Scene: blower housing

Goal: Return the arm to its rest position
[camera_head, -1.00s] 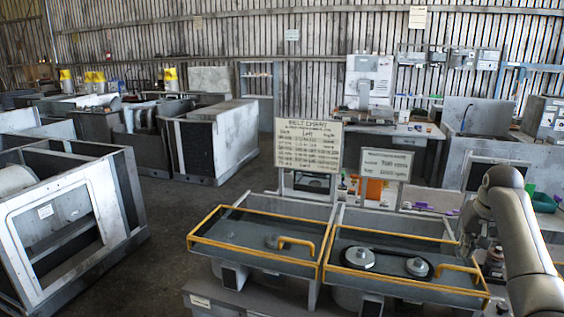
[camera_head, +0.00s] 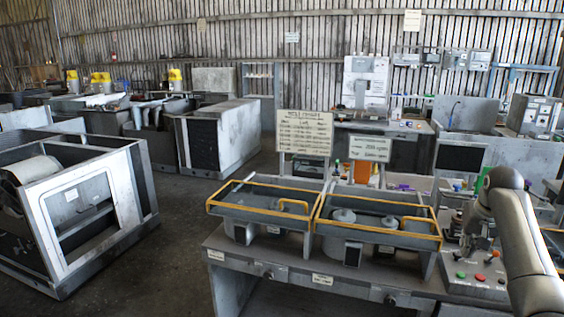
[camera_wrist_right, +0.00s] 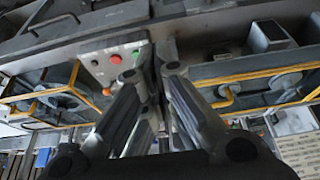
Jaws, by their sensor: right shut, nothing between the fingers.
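My right arm (camera_head: 530,250) comes in from the right edge of the head view. Its gripper (camera_head: 474,245) hangs pointing down over the control panel at the bench's right end. In the right wrist view the gripper's fingers (camera_wrist_right: 160,62) are together with nothing between them. The control panel (camera_wrist_right: 110,68), with red, green and orange buttons, lies beyond the fingertips. My left gripper is not in the head view.
The bench (camera_head: 330,275) carries two yellow-rimmed blower housings (camera_head: 262,203) and (camera_head: 378,223), left of my right gripper. A belt chart (camera_head: 304,132) and a smaller sign (camera_head: 370,148) stand behind them. A large open cabinet (camera_head: 80,215) stands left; floor between is clear.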

